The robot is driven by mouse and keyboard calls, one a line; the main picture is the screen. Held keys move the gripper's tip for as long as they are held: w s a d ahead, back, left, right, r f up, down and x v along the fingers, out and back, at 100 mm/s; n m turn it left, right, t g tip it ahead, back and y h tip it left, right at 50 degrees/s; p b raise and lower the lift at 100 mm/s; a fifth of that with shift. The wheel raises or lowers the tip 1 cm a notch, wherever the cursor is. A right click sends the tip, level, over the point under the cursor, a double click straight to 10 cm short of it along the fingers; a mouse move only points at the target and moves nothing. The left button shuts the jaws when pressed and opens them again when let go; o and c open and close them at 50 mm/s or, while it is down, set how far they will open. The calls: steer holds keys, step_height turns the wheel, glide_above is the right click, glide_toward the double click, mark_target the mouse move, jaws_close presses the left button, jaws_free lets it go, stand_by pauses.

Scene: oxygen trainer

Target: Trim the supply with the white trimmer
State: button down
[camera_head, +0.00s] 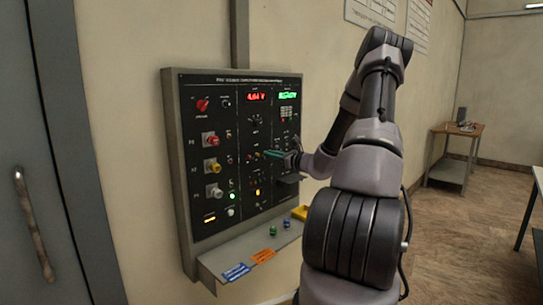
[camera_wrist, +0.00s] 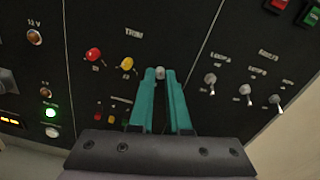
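The white trimmer (camera_wrist: 160,72) is the right one of three small knobs under the word TRIM in the wrist view. The red trimmer (camera_wrist: 93,55) and the yellow trimmer (camera_wrist: 127,64) sit to its left. My gripper (camera_wrist: 160,76) has its two teal fingertips on either side of the white trimmer, close against it, and looks shut on it. In the head view my gripper (camera_head: 272,155) reaches the panel (camera_head: 228,90) from the right and hides the white trimmer there. A red display (camera_head: 256,97) on the panel reads about 4.64 V.
Toggle switches (camera_wrist: 246,91) stand on the panel right of my fingers. A lit green button (camera_wrist: 51,112) is at lower left. A shelf (camera_head: 235,258) below the panel bears blue and orange labels and small coloured pieces. A wooden table (camera_head: 452,165) stands far right.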

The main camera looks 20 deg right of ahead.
steer(key=shift+m, duration=0.4)
steer(key=m, duration=1.1)
steer(key=shift+m, duration=0.3)
stand_by(0.4)
steer(key=c, duration=0.9)
jaws_free()
steer(key=shift+s+d, duration=0.1)
steer(key=v, duration=1)
steer(key=shift+s+f, duration=0.2)
steer(key=shift+s, duration=0.15)
